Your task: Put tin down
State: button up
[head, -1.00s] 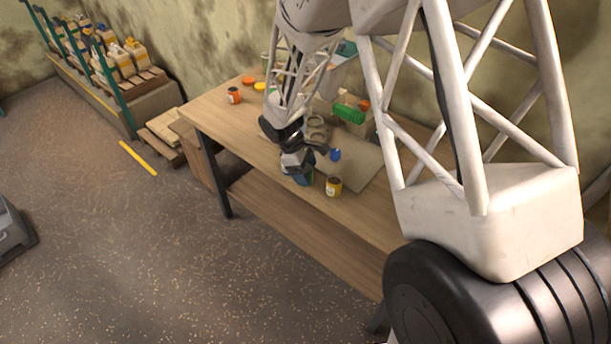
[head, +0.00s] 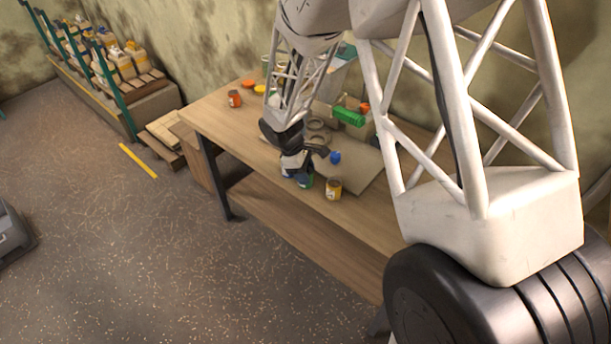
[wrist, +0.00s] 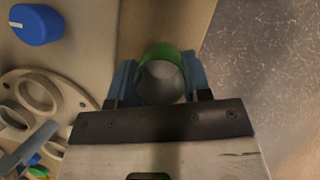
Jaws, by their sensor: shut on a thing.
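My gripper (wrist: 160,84) is shut on a tin with a green side (wrist: 156,50). The tin stands between the two blue fingers, and I look into its grey round end in the wrist view. In the head view the tin (head: 304,181) shows green-blue below my gripper (head: 297,173), at the front edge of the wooden table (head: 250,150). It looks upright and low at the tabletop; I cannot tell whether it touches. A yellow-orange tin (head: 333,189) stands just to its right, apart from it.
A blue knob (head: 335,157) and a plate with round holes (wrist: 38,98) lie close by. A green object (head: 348,116) is at the back. An orange tin (head: 234,98) stands at the far left. The table's front edge is near, with floor beyond.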

aim_at(311, 176)
jog(key=shift+r, duration=0.15)
jog(key=shift+r, duration=0.6)
notch_tip(311, 176, up, 2)
jog(key=s+d+r, duration=0.1)
jog(key=s+d, duration=0.2)
jog(key=s, duration=1.2)
jog(key=shift+s+r, duration=0.25)
jog(key=shift+s, duration=0.1)
